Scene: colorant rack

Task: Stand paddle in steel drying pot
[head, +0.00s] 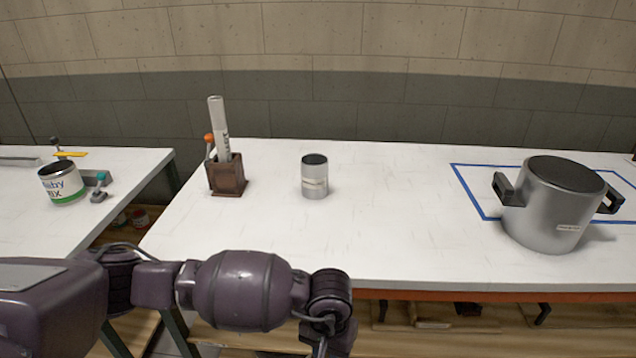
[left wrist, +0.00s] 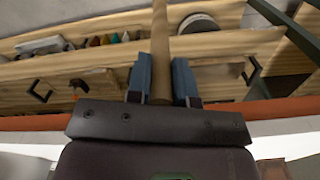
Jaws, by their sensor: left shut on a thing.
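My left gripper (left wrist: 161,82) has its two blue fingers shut on the wooden paddle (left wrist: 160,35), whose shaft runs to the top edge of the left wrist view. The paddle's far end is out of view, and the paddle does not show in the head view. A small steel pot (head: 315,182) with a dark top and a label stands upright mid-table. A large steel pot (head: 550,218) with two black handles stands at the right. Their labels are too small to read. My left arm reaches in front of the table, short of both pots. My right gripper is not in view.
A brown wooden holder (head: 227,181) with a white roll and an orange-tipped tool stands left of the small pot. A blue tape outline (head: 471,193) lies by the large pot. A labelled can (head: 63,184) stands on the left table. The white tabletop (head: 400,225) between the pots is clear.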

